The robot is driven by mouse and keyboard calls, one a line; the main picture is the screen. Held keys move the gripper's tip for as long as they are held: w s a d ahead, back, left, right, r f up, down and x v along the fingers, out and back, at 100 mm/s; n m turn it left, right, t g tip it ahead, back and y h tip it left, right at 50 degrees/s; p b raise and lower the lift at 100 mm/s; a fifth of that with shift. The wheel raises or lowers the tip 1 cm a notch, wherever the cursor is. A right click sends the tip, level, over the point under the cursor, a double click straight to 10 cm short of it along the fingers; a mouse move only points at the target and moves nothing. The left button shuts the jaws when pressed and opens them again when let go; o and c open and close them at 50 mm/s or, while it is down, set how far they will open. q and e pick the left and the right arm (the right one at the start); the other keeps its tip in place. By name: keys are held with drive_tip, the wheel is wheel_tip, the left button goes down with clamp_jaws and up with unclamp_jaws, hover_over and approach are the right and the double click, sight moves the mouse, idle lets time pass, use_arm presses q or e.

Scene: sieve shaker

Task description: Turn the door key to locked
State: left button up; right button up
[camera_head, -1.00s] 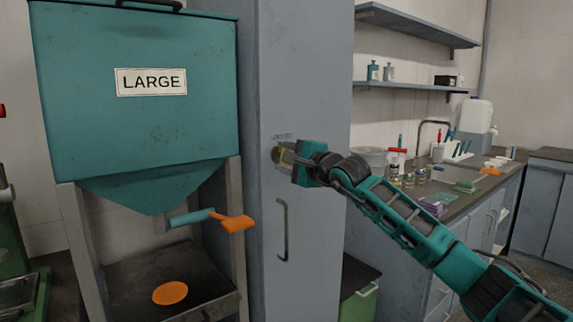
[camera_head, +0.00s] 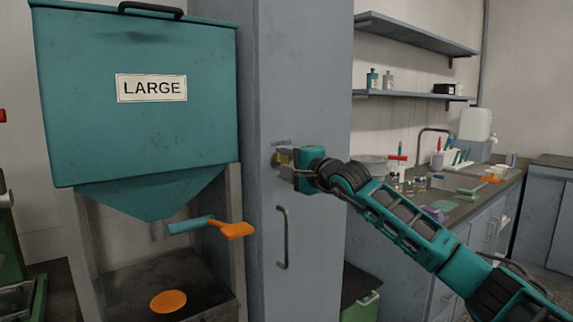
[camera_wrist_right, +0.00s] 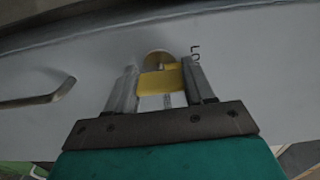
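The yellow door key (camera_head: 286,158) sits in a round lock on the tall grey cabinet door (camera_head: 305,90). My right gripper (camera_head: 284,170) is at the key, its fingers partly covering it. In the right wrist view the key (camera_wrist_right: 160,82) lies between the two fingertips, which seem to touch its sides. The round brass lock (camera_wrist_right: 158,56) is just beyond it. Dark lettering (camera_wrist_right: 195,54) beside the lock is partly hidden by a finger; in the head view it is a small label above the lock, too small to read now. My left gripper is not in view.
A dark door handle (camera_head: 282,238) is below the lock. A teal hopper marked LARGE (camera_head: 100,130) stands left, its orange-ended lever (camera_head: 236,230) close to the cabinet. A cluttered bench (camera_head: 460,210) is at the right, behind my arm.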

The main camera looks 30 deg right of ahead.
drive_tip(key=o, duration=0.3)
drive_tip(key=shift+o, duration=0.2)
drive_tip(key=shift+s, duration=0.1)
drive_tip(key=s+d+b, duration=0.1)
drive_tip(key=s+b, duration=0.4)
drive_tip(key=s, duration=0.7)
drive_tip(key=shift+s, duration=0.35)
